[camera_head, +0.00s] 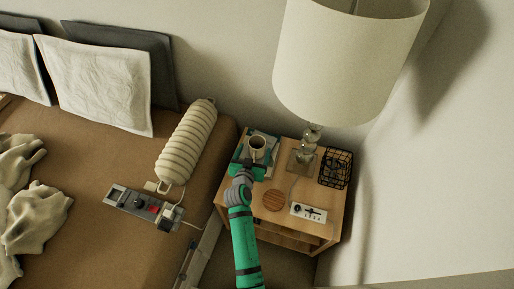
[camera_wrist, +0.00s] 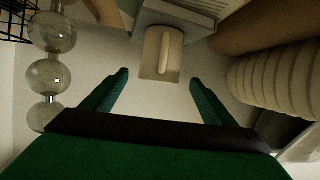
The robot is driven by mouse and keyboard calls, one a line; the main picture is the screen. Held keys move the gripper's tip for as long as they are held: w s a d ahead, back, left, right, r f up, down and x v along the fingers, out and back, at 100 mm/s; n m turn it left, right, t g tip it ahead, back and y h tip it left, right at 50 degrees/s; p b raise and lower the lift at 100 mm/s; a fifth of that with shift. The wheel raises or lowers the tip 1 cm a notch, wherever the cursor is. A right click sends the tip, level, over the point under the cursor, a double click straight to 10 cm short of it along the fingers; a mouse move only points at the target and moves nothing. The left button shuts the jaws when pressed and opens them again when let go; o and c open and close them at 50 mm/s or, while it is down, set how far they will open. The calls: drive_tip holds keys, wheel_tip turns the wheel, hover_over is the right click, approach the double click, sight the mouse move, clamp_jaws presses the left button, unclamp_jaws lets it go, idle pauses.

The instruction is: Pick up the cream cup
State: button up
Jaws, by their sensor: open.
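The cream cup (camera_head: 257,147) stands upright on a stack of books (camera_head: 241,158) at the back left of the wooden nightstand. In the wrist view the cup (camera_wrist: 150,61) shows between and beyond the fingertips, with its handle facing the camera. The books (camera_wrist: 180,14) show behind it. My gripper (camera_wrist: 158,80) is open, with its two green fingers apart and nothing between the tips. In the head view my arm reaches up from the front to just before the cup, and its wrist partly hides the fingers.
A lamp with a glass-ball base (camera_head: 312,135) and a black wire basket (camera_head: 336,168) stand right of the cup. A round wooden coaster (camera_head: 273,200) and a white device (camera_head: 308,212) lie in front. A ribbed cream bolster (camera_head: 187,142) lies on the bed at left.

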sight(256, 147)
drive_tip(key=x, duration=0.6)
drive_tip(key=shift+d+r, duration=0.1)
drive_tip(key=shift+r, duration=0.1)
drive_tip(key=shift+s+a, duration=0.1)
drive_tip(key=shift+a, duration=0.15)
drive_tip(key=shift+d, duration=0.3)
drive_tip(key=c, duration=0.8)
drive_tip(key=shift+s+r, duration=0.1)
drive_tip(key=c, duration=0.5)
